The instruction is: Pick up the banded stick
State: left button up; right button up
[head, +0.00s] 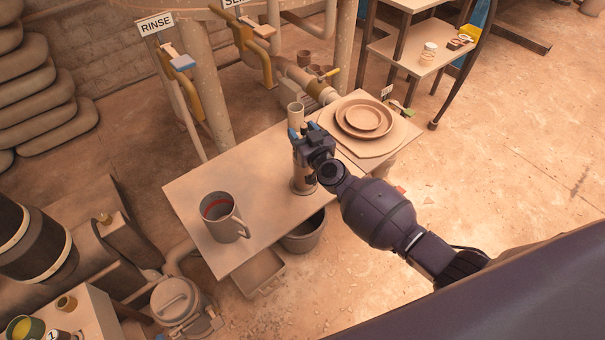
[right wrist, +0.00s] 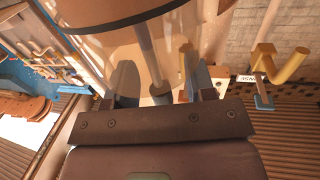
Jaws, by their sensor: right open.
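A grey stick with a darker section near its end (right wrist: 150,55) shows in the right wrist view, between the two fingers of my right gripper (right wrist: 160,82). The fingers stand apart on either side of it, and I see no clear contact. In the head view my right gripper (head: 301,131) is over the upper part of a tan cylindrical jar (head: 302,184) on the table, and it hides the jar's mouth. The stick is mostly hidden there, so I cannot tell whether it stands in the jar. My left gripper is not in view.
The pale table (head: 200,183) carries a grey mug (head: 229,229) at the front left. A small cup (head: 295,114) stands behind my gripper, and stacked round dishes (head: 364,118) are close on the right. A bucket (head: 303,236) is below the table's front edge.

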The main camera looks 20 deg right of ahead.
jog(key=shift+w+r, duration=0.15)
jog(key=shift+w, duration=0.4)
jog(key=c, duration=0.7)
grip_shut()
